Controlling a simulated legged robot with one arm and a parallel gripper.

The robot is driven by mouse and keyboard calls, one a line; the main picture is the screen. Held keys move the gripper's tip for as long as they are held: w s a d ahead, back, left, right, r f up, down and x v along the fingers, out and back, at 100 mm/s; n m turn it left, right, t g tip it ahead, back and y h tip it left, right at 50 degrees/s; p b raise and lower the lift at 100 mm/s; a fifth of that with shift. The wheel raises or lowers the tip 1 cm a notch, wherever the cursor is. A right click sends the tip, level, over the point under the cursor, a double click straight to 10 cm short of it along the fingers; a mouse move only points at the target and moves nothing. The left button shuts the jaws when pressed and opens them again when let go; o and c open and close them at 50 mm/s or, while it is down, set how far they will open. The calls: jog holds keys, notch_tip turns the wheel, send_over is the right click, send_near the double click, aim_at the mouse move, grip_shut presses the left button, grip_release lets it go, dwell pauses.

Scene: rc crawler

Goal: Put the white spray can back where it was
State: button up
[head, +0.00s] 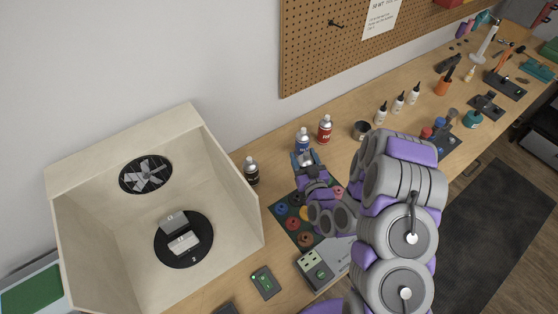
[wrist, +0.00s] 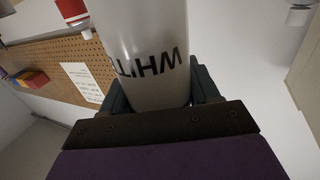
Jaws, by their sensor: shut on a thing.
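The white spray can (wrist: 145,50) fills the upper middle of the wrist view, with dark "WHITE" lettering on its pale side. My gripper (wrist: 155,95) is shut on it, with a dark finger on each side of its body. In the head view my gripper (head: 303,159) is over the back of the bench, just in front of a blue spray can (head: 303,140). The white can is not clearly made out there, and its base contact is hidden. A red spray can (head: 325,129) stands right of the blue one, and a black one (head: 252,171) stands to the left.
An open pale booth (head: 90,220) with a turntable (head: 165,247) holding a grey and white part stands at left. A mat with paint pots (head: 305,239) lies below my gripper. A dark cup (head: 361,130) and several white bottles (head: 398,102) stand right. A pegboard (head: 350,45) hangs behind.

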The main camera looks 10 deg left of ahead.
jog(key=s+a+r+n+g+y+p, duration=0.25)
jog(key=s+a+p, duration=0.25)
jog(key=s+a, duration=0.3)
jog(key=w+a+f+b, duration=0.1)
jog(key=w+f+b, duration=0.2)
jog(key=w+b, duration=0.4)
jog(key=w+a+f+b, duration=0.2)
jog(key=w+f+b, duration=0.1)
jog(key=w+b, duration=0.5)
jog(key=shift+a+t+b, duration=0.15)
jog(key=shift+t+b, duration=0.15)
jog(key=shift+t, duration=0.05)
dwell(0.4)
jog(key=shift+f+y, duration=0.15)
jog(key=shift+y, duration=0.1)
jog(key=shift+f, duration=0.3)
